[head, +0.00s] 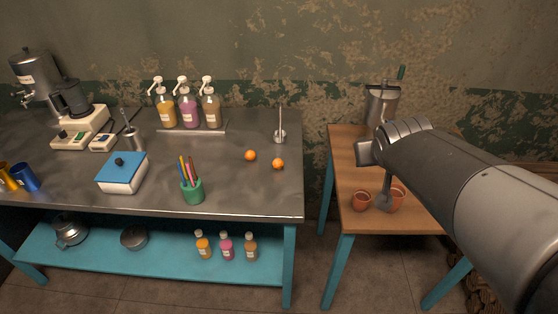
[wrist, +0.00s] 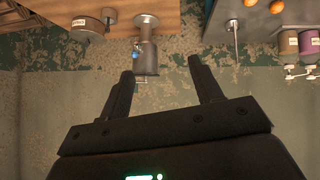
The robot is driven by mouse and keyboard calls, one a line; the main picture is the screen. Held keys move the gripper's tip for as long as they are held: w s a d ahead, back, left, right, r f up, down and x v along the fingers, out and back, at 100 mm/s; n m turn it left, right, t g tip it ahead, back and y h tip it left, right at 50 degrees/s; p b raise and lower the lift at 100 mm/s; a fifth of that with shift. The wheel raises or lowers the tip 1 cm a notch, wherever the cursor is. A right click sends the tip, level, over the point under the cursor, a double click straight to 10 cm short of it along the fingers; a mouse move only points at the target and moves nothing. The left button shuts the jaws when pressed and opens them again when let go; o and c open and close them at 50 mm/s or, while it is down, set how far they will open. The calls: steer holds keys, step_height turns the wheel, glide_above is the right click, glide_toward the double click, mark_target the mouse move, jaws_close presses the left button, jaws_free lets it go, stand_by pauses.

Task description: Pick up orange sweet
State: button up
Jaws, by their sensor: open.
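Two small round orange sweets lie on the dark metal counter (head: 230,180) in the head view, one orange sweet (head: 250,155) left of the other (head: 278,163). They are close together but apart.
A metal stand with an upright rod (head: 280,134) stands just behind the sweets. Three pump bottles (head: 188,107) are at the back, and a green pen cup (head: 192,190) is front left.

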steer(key=w+a+f+n+t+y, duration=0.2)
steer(key=w, duration=0.7)
steer(key=w+a+f+n+t+y, duration=0.2)
steer(key=w+f+n, duration=0.1)
steer(key=w, duration=0.6)
steer(key=a+f+n+g+y, duration=0.1)
steer(key=a+f+y, duration=0.2)
steer(key=f, duration=0.1)
steer(key=w+a+f+n+g+y, duration=0.1)
steer(key=a+f+n+y, duration=0.1)
steer(key=a+f+y, duration=0.1)
steer(key=a+f+n+g+y, duration=0.2)
steer(key=a+f+y, duration=0.2)
steer(key=f+y, duration=0.1)
steer(key=shift+w+a+f, duration=0.1)
steer(key=shift+w+f, duration=0.2)
steer(key=shift+f, duration=0.55)
glide_toward(282, 166)
steer(key=shift+x, duration=4.75)
steer(key=shift+w, duration=0.1)
